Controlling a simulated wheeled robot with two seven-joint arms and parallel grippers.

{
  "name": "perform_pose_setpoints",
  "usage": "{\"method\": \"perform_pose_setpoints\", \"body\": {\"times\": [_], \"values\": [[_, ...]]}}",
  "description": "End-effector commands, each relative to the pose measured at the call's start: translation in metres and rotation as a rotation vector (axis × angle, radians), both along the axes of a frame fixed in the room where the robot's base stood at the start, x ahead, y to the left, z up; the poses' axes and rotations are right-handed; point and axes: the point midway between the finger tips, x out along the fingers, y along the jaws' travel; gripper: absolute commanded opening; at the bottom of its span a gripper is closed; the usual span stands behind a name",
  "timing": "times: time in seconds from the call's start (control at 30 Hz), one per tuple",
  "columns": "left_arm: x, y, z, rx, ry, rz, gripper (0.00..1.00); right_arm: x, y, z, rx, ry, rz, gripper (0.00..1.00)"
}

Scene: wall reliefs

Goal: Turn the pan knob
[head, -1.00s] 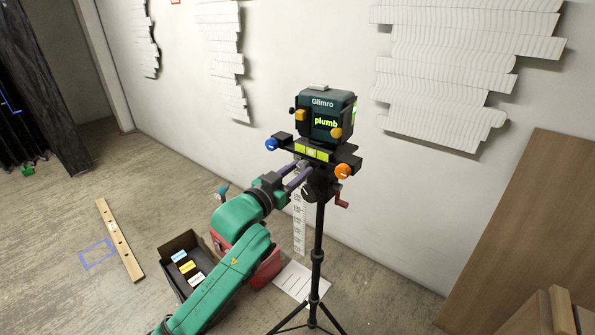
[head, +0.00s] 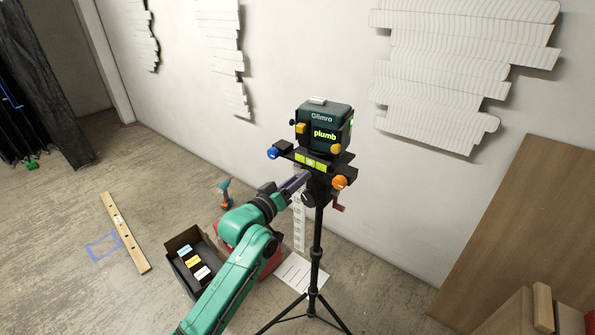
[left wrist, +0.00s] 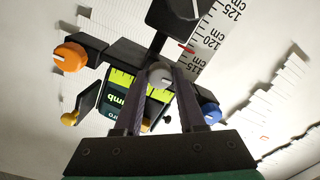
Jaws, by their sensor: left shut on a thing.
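The dark laser level (head: 322,128), marked Glimro and showing "plumb", stands upright on a tripod head. A small grey knob (left wrist: 160,74) with a pale pointer mark sits below its yellow-green level strip (head: 311,162); I take it as the pan knob. My left gripper (head: 304,176) reaches in from the lower left. In the left wrist view its two fingers are shut on the sides of the grey knob. In the head view the fingers hide this knob. A blue knob (head: 272,153) and an orange knob (head: 340,182) sit at either end of the mount. My right gripper is not in view.
The black tripod (head: 317,240) stands on the floor, with a red crank (head: 338,207) beside its column. An open dark box (head: 186,255) and a wooden strip (head: 125,232) lie at left. White reliefs (head: 445,75) hang on the wall. A brown board (head: 520,220) leans at right.

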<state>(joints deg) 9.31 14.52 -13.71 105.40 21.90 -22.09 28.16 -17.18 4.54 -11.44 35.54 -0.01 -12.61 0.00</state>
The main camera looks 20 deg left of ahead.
Motion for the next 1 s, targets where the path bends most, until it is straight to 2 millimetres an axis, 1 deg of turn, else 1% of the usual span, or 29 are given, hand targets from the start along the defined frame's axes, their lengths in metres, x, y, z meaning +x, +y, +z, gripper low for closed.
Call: {"method": "perform_pose_setpoints", "body": {"times": [0.03,0.4,0.7,1.0], "values": [[0.0,0.0,0.006,-0.04,0.015,0.001,0.0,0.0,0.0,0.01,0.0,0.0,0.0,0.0],[0.0,0.001,0.005,-0.362,0.141,0.001,0.0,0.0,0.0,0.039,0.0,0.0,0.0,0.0],[0.001,0.001,0.003,-0.555,0.218,0.001,0.0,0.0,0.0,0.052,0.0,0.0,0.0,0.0],[0.001,0.001,0.002,-0.647,0.253,0.001,0.0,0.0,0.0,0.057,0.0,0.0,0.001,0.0]]}}
